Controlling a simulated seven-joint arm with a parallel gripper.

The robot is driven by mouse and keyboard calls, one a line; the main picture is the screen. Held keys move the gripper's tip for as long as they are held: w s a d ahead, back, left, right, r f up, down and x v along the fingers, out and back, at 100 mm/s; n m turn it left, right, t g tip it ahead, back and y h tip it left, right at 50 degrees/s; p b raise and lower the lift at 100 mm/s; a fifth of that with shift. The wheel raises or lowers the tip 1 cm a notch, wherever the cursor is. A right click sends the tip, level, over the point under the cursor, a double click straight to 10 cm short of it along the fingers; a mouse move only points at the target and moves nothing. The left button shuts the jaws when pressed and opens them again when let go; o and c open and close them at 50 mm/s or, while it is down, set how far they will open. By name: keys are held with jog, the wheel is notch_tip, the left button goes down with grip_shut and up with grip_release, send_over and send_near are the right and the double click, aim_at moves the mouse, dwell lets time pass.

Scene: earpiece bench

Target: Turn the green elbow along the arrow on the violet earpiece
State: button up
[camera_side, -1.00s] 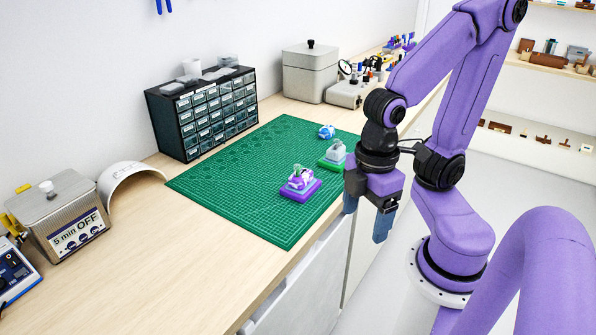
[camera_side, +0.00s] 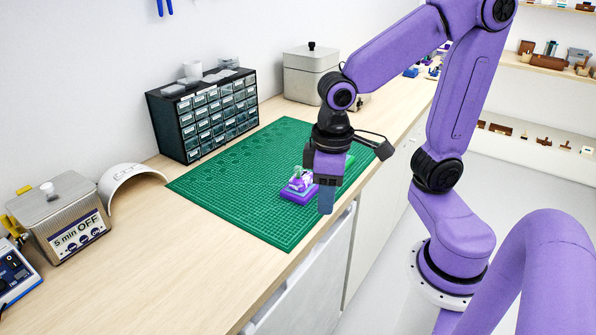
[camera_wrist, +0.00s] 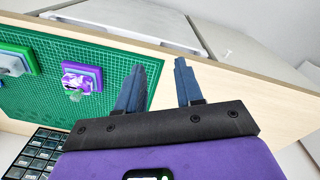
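The violet earpiece (camera_side: 300,184) sits on a violet block on the green mat (camera_side: 240,190); it also shows in the wrist view (camera_wrist: 75,82), left of my fingers. It looks white and violet. My gripper (camera_side: 319,190) hangs close to the right of the violet block in the side view, over the mat's front edge. In the wrist view my two blue fingers (camera_wrist: 158,72) are spread apart with nothing between them. The fingers seem clear of the earpiece.
A second block, green with a pale piece (camera_wrist: 14,62), stands beside the violet one and is mostly hidden behind my gripper in the side view. A drawer cabinet (camera_side: 205,115) stands behind the mat. The left part of the mat is clear.

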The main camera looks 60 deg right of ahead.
jog(key=w+d+r+m+h, duration=0.1)
jog(key=w+d+m, duration=0.4)
jog(key=w+m, duration=0.55)
jog(key=m, duration=0.9)
send_near(297, 167)
jog(key=shift+n+g+h, duration=0.25)
jog(key=shift+g+h, duration=0.05)
jog(key=shift+w+d+f, duration=0.1)
jog(key=shift+d+f, duration=0.1)
jog(key=shift+f, duration=1.95)
jog(key=shift+d+f, duration=0.2)
jog(key=shift+f, duration=1.95)
grip_shut()
